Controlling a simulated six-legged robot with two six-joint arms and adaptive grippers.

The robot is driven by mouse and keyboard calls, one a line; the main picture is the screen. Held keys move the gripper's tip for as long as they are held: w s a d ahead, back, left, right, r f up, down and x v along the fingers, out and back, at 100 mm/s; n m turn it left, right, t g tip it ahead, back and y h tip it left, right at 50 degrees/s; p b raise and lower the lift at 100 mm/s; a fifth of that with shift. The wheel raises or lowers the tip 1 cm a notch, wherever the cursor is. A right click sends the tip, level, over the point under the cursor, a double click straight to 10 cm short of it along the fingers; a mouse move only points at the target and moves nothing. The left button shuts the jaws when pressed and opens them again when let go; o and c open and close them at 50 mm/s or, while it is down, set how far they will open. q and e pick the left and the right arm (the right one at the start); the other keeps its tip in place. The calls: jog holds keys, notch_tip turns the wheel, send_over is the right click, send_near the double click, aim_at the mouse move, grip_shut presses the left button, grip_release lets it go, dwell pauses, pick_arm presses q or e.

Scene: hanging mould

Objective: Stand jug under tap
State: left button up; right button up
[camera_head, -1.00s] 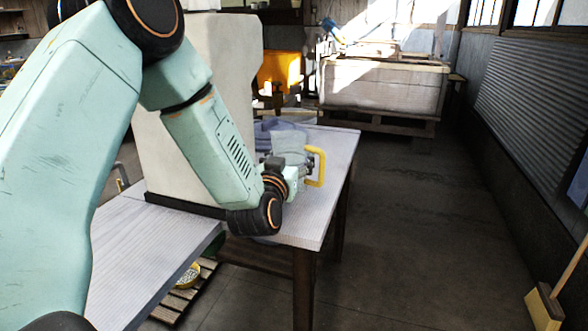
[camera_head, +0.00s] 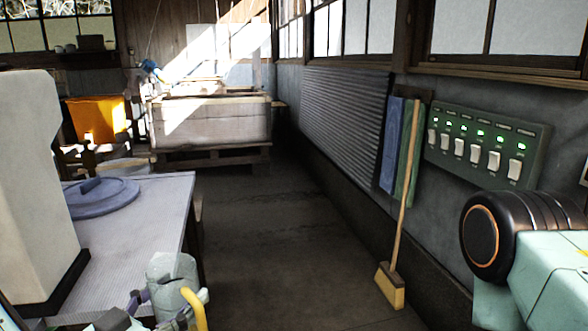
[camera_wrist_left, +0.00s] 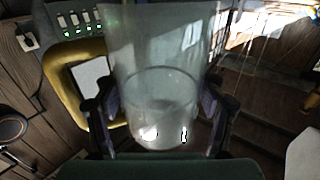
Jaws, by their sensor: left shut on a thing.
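A clear jug (camera_head: 172,272) with a yellow handle (camera_head: 194,307) is at the bottom of the head view, in front of the table's right side. My left gripper (camera_head: 150,318) is shut on it; most of the gripper is cut off by the lower edge. In the left wrist view the jug (camera_wrist_left: 155,85) sits between the two dark fingers of this gripper (camera_wrist_left: 157,118) and looks empty. Its handle is on the left there. My right gripper is out of view. I cannot make out a tap for certain.
A table (camera_head: 150,210) with a round blue lid-like thing (camera_head: 100,197) and a tall pale block (camera_head: 35,180) is at left. A large vat (camera_head: 210,122) stands at the back. The middle floor is clear.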

pick_arm(q)
jog(key=s+d+f+h, duration=0.1)
jog(key=s+f, duration=0.4)
jog(key=f, duration=0.1)
jog(key=shift+s+m+g, duration=0.3)
jog(key=shift+s+m, duration=0.1)
jog(key=shift+d, duration=0.15)
dwell(0.6)
